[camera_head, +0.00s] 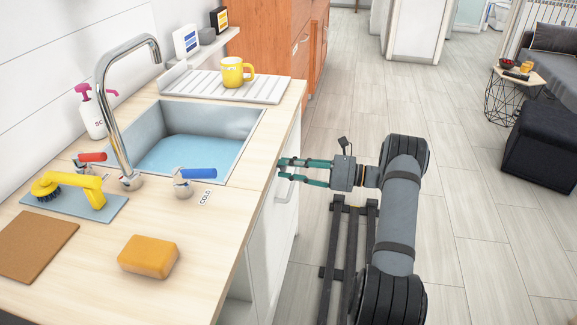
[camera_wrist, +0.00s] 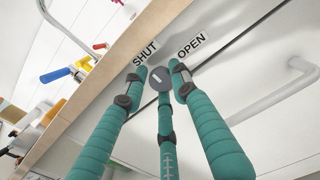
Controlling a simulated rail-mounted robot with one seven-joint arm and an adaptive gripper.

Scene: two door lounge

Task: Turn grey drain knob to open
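The grey drain knob (camera_wrist: 160,78) is round and sits on the white cabinet front below the counter edge. The word SHUT (camera_wrist: 145,53) is printed to its upper left and OPEN (camera_wrist: 191,46) to its upper right. A small pale mark shows on the knob, but I cannot tell which word it points to. My gripper (camera_wrist: 157,72) has its teal fingers apart, with fingertips on either side of the knob; contact is unclear. In the head view my gripper (camera_head: 283,169) is at the cabinet front, and the knob does not show. The sink (camera_head: 190,150) holds blue water.
A pale bar handle (camera_wrist: 275,92) is right of the knob in the wrist view. The wooden counter (camera_head: 205,245) overhangs above. The floor to the right is open.

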